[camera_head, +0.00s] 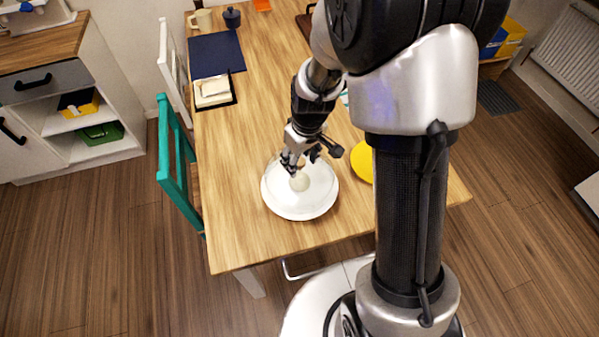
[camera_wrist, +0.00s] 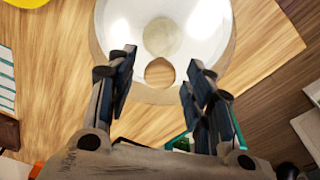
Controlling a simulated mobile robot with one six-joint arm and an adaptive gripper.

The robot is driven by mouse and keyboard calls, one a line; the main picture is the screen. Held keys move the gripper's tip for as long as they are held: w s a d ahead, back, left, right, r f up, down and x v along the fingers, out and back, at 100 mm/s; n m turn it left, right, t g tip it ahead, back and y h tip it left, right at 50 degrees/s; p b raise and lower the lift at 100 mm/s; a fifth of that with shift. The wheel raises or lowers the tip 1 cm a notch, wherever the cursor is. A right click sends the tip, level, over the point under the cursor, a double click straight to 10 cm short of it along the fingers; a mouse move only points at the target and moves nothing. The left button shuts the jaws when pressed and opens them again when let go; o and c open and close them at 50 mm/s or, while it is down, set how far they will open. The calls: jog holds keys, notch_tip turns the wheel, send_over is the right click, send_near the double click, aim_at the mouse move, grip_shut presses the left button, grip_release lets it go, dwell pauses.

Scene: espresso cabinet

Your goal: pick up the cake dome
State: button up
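The cake dome (camera_head: 318,190) is a clear, shiny cover standing on a round white plate (camera_head: 300,215) near the table's front edge. It also shows at the top of the wrist view (camera_wrist: 205,25), with a round wooden knob (camera_wrist: 159,73). A pale round item (camera_head: 299,182) shows through the dome. My gripper (camera_head: 303,160) is above the dome, pointing down. In the wrist view my gripper (camera_wrist: 160,68) is open, its fingers on either side of the knob with gaps showing. The head view cannot show whether the fingers are level with the knob.
A yellow plate (camera_head: 362,162) lies to the right, partly behind my arm. A dark tray with a pale item (camera_head: 212,92), a navy mat (camera_head: 215,52), a mug (camera_head: 201,20) and a dark pot (camera_head: 232,17) are farther back. A teal chair (camera_head: 175,160) stands left. The table's left front is clear.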

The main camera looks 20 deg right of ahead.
grip_shut()
dwell(0.4)
